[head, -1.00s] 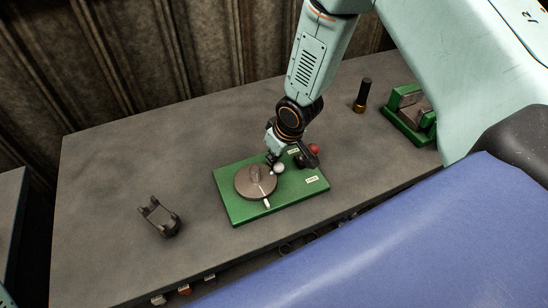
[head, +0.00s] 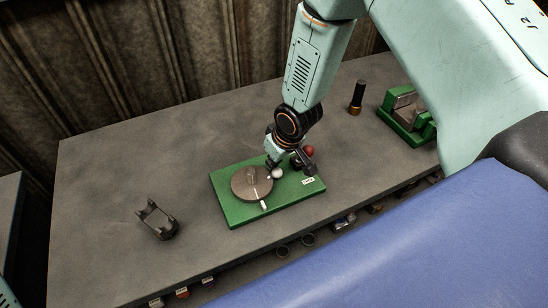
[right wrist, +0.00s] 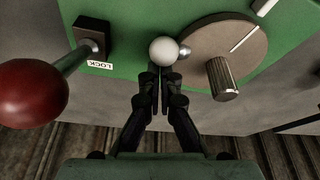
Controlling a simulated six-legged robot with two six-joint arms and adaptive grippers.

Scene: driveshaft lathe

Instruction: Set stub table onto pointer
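The stub table is a brown-grey disc (head: 246,187) on a green base plate (head: 236,213). It has a ribbed centre knob, a white line and a side stem with a white ball (head: 277,174). In the right wrist view the disc (right wrist: 226,37) has its line slanting toward the white pointer (right wrist: 262,6) at its edge, with a small gap. The pointer also shows in the head view (head: 264,206). My right gripper (right wrist: 162,72) has its fingers together right at the white ball; contact is not certain. My left gripper is not in view.
A red ball lever (right wrist: 32,93) marked LOCK stands beside the disc and close to my right gripper. A dark forked block (head: 158,219) lies left on the grey bench (head: 110,185). A black-and-brass cylinder (head: 357,97) and a green fixture (head: 402,123) stand at right.

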